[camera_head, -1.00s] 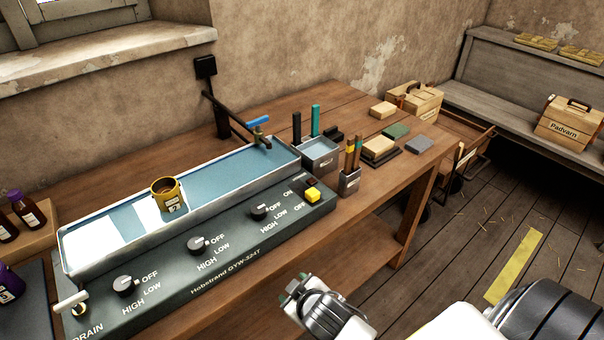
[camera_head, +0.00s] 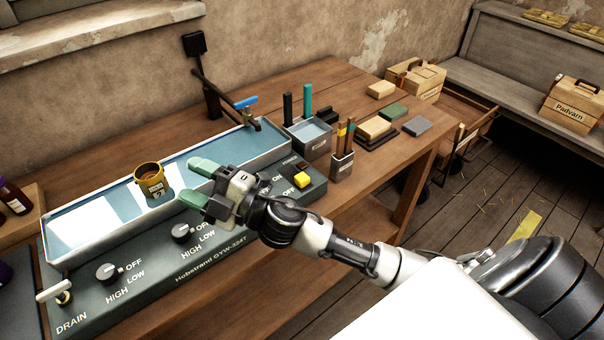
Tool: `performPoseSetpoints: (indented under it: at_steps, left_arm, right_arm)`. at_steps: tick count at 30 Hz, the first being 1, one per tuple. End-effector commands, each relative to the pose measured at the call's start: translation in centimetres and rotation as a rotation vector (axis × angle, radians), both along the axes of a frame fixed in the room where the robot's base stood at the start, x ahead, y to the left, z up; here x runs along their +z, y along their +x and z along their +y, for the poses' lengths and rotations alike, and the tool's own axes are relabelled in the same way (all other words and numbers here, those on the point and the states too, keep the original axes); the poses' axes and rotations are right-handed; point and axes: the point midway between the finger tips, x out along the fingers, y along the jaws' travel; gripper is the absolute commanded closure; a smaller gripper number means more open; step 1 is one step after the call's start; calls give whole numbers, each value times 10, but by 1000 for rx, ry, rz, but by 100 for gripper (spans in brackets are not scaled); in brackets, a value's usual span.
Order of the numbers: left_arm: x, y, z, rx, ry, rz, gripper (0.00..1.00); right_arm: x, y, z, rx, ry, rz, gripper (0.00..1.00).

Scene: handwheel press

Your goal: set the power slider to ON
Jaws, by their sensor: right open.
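The power slider (camera_head: 302,180) is a yellow knob at the right end of the grey-green control panel (camera_head: 150,283). It sits at the lower end of its short dark slot, nearest the OFF label; the ON label is by the upper end. My right gripper (camera_head: 197,182) has two pale green fingers spread apart with nothing between them. It hovers over the panel and the basin's front edge, left of the slider, pointing left. It hides one of the panel's dials. My left gripper is not in view.
A long basin (camera_head: 110,225) behind the panel holds a yellow mug (camera_head: 152,183). Dials (camera_head: 107,272) line the panel. A tool cup (camera_head: 342,165) and a grey bin (camera_head: 310,140) stand right of the slider. Blocks (camera_head: 375,128) lie farther right.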

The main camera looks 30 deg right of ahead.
Motion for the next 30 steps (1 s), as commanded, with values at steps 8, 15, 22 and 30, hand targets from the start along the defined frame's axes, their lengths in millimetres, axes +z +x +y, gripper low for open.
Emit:
performPoseSetpoints:
  at_steps: [8, 15, 22, 30]
  left_arm:
    - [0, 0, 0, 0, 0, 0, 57]
    - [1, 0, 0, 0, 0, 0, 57]
    - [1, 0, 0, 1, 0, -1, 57]
    - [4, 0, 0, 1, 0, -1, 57]
  right_arm:
    - [-15, -11, 28, 578, -719, -352, 43]
    - [-58, 15, -84, 894, -1463, -165, 43]
    - [-41, 27, -208, 953, -1886, 238, 43]
    - [-42, 24, -240, 958, -1968, 375, 43]
